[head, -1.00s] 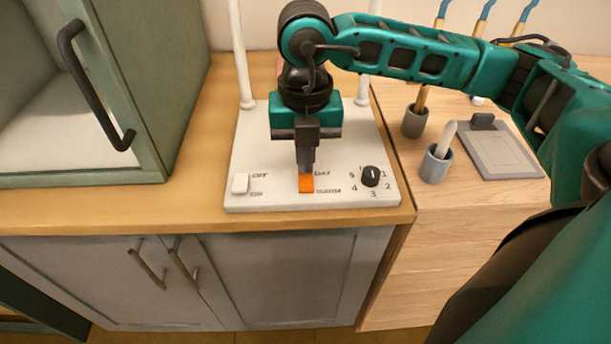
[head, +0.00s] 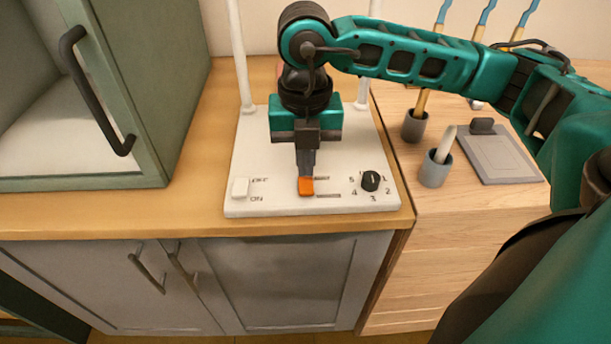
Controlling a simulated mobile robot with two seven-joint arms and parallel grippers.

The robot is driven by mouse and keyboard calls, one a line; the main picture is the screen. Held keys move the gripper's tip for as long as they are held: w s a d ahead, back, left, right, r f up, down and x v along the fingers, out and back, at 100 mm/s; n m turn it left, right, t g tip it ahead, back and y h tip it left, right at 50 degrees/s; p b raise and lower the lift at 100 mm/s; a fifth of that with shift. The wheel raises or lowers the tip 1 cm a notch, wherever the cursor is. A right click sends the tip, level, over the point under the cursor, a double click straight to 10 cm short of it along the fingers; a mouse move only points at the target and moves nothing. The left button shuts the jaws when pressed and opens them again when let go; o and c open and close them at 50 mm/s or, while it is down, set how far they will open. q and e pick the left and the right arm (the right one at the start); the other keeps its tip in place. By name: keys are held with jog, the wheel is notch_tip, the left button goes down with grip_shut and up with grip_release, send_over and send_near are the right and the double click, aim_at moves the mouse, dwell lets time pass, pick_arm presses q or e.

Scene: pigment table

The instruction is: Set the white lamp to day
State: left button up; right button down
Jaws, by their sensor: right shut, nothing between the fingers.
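The white lamp's base (head: 260,200) stands on the wooden counter, with two white posts rising at its back. On it are a white switch (head: 240,187) marked on and off at the left, an orange switch (head: 306,187) in the middle and a black dial (head: 370,181) with numbers around it at the right. My right gripper (head: 306,174) points down, shut and empty, with its tips at the back edge of the orange switch; they look to be touching it. The label beside the orange switch is too blurred to read. My left gripper is not in view.
A green cabinet with a black handle (head: 97,90) stands at the left. At the right are a grey cup with a pestle (head: 435,168), a dark brush pot (head: 414,125) and a grey slab (head: 488,155). The counter's front left is clear.

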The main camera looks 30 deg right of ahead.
notch_tip(320, 180, up, 6)
jog(key=p, duration=0.3)
jog(key=shift+f, duration=0.2)
dwell(0.5)
